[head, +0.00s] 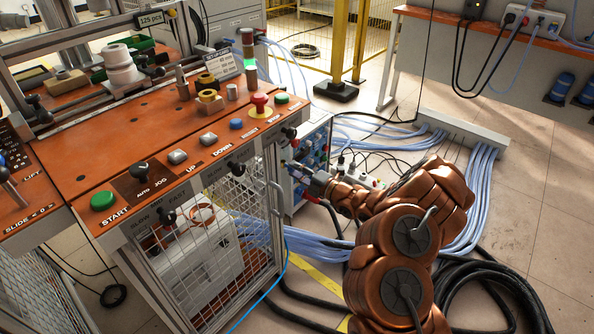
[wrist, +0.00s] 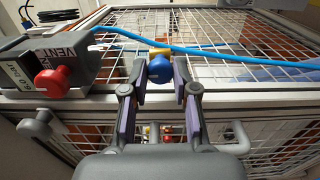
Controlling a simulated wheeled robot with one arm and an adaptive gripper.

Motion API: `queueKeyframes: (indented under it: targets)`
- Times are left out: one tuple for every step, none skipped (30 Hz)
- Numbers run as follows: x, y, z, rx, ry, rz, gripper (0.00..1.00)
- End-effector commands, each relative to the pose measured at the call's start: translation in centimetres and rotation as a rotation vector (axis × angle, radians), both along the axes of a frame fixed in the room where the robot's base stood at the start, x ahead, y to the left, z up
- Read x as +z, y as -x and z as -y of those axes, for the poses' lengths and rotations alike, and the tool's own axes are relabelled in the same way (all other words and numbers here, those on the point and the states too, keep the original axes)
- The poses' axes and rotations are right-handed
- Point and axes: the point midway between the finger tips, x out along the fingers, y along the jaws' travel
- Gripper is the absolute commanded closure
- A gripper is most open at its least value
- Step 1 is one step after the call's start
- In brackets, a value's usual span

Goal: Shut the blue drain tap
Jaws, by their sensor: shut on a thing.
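The blue drain tap (wrist: 159,70) shows in the wrist view as a round blue knob with a yellow part behind it. My gripper (wrist: 159,82) has its two fingers on either side of the knob and is shut on it. The fingers hide parts of the knob's sides, and I cannot tell how far the tap is turned. In the head view my gripper (head: 294,167) is at the right side of the orange-topped machine, low beside its mesh guard; I cannot make out the tap there.
In the wrist view a red knob (wrist: 54,82) on a grey box marked VENT (wrist: 72,50) stands left of my gripper. A blue hose (wrist: 200,48) crosses above wire mesh. In the head view, pale blue hoses (head: 480,190) and black cables (head: 490,285) lie on the floor.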

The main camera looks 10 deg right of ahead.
Motion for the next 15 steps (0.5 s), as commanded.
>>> queueKeyframes:
  targets:
    - [0.05,-0.03,0.00,-0.001,-0.008,-0.004,1.00]
    - [0.05,-0.03,0.01,-0.001,-0.013,-0.008,1.00]
    - [0.05,-0.03,0.01,-0.001,-0.018,-0.012,1.00]
    - [0.05,-0.03,0.01,-0.001,-0.020,-0.013,1.00]
    - [0.06,-0.03,0.01,-0.001,-0.022,-0.014,1.00]
    - [0.06,-0.04,0.02,-0.001,-0.024,-0.016,1.00]
    - [0.05,-0.04,0.02,-0.001,-0.025,-0.017,1.00]
    - [0.06,-0.04,0.02,-0.001,-0.026,-0.017,1.00]
    - [0.06,-0.05,0.01,-0.001,-0.026,-0.017,1.00]
    - [0.06,-0.05,0.01,-0.001,-0.026,-0.018,1.00]
    - [0.06,-0.05,0.01,-0.001,-0.026,-0.018,1.00]
    - [0.06,-0.05,0.01,-0.001,-0.026,-0.018,1.00]
    - [0.06,-0.05,0.01,-0.001,-0.026,-0.017,1.00]
    - [0.06,-0.05,0.01,-0.001,-0.026,-0.017,1.00]
    - [0.07,-0.05,0.01,-0.001,-0.026,-0.017,1.00]
